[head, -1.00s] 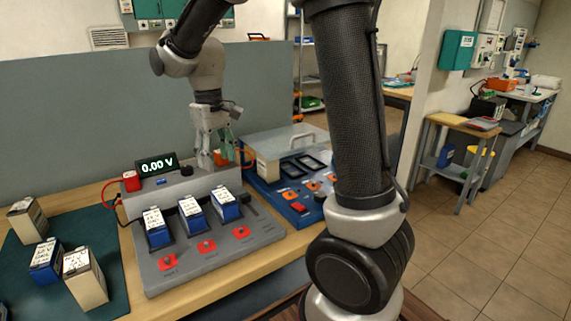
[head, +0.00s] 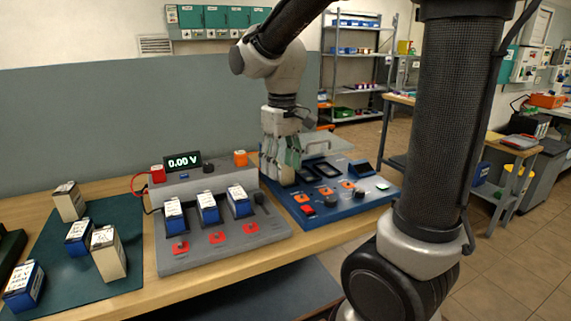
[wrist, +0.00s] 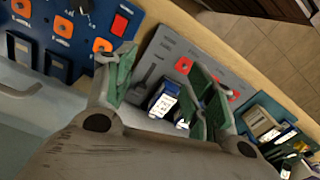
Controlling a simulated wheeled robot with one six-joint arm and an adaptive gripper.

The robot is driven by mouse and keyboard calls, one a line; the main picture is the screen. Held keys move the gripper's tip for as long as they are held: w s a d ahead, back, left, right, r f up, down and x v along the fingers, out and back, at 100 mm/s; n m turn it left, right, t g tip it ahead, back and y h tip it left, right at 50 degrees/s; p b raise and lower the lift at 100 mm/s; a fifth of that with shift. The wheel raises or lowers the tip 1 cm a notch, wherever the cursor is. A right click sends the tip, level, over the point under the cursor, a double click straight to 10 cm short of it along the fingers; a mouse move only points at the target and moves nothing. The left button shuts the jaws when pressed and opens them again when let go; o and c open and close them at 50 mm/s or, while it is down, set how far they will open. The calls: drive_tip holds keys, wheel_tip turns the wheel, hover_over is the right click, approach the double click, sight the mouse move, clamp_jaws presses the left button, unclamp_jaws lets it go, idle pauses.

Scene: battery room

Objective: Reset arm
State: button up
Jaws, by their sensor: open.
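My gripper (head: 281,172) hangs at the end of my arm over the left part of the blue tester panel (head: 345,200). Its jaws are apart. In the wrist view, the green-padded fingers of my gripper (wrist: 166,82) are spread with nothing seen between them. The grey station (head: 225,240) is left of it, with three blue batteries (head: 208,208) standing in a row in its slots. The display (head: 182,162) behind them reads 0.00 V.
A green mat (head: 135,215) at the left bears several blue and beige batteries. A clear cover with a handle (head: 316,146) stands at the back of the blue panel. Open tiled floor lies to the right.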

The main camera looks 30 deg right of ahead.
idle(0.4)
drive_tip(key=s+d+r+m+t, duration=0.1)
drive_tip(key=s+d+r+t, duration=0.1)
drive_tip(key=s+d, duration=0.2)
drive_tip(key=s+d+r+m+t, duration=0.2)
drive_tip(key=s+d, duration=0.2)
drive_tip(key=s, duration=0.7)
drive_tip(key=shift+s+d+r, duration=0.2)
drive_tip(key=shift+s+r, duration=0.05)
drive_tip(key=shift+r, duration=0.05)
